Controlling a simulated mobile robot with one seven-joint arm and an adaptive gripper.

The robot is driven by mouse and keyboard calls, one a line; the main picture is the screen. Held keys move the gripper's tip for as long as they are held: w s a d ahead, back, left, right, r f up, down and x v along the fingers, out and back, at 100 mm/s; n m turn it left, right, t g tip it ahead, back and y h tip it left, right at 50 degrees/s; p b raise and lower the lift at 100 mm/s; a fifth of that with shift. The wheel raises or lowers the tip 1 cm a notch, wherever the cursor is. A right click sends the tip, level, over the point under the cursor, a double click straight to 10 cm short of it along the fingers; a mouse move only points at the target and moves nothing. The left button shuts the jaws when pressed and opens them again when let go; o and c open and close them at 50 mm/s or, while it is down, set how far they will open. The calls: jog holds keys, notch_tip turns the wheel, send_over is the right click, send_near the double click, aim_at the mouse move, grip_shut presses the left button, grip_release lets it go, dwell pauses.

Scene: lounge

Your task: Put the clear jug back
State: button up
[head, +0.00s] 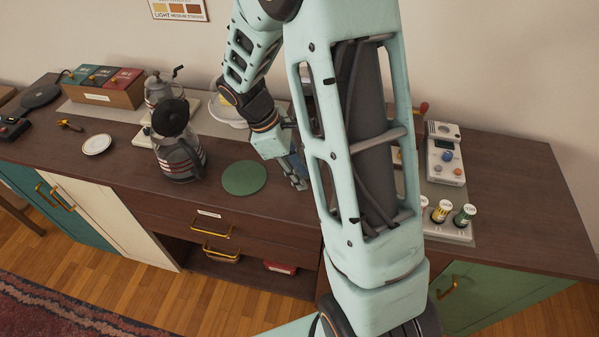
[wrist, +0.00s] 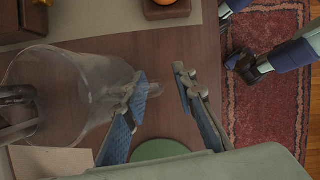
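The clear jug (wrist: 75,85) stands on the dark wood top in the wrist view, filling the left side. My gripper (wrist: 162,88) is open, with one finger beside the jug and the other to the right across a gap. The clear part shows in the gap near the left finger; I cannot tell whether they touch. In the head view my gripper (head: 297,172) is low over the counter, and my arm hides the jug. A round green mat (head: 243,177) lies bare to its left; it also shows in the wrist view (wrist: 158,150).
At right are a white device (head: 444,160) and small labelled jars (head: 464,215). The counter's right end is clear.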

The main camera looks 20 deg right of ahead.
jog(key=v, duration=1.2)
jog(key=shift+r, duration=0.15)
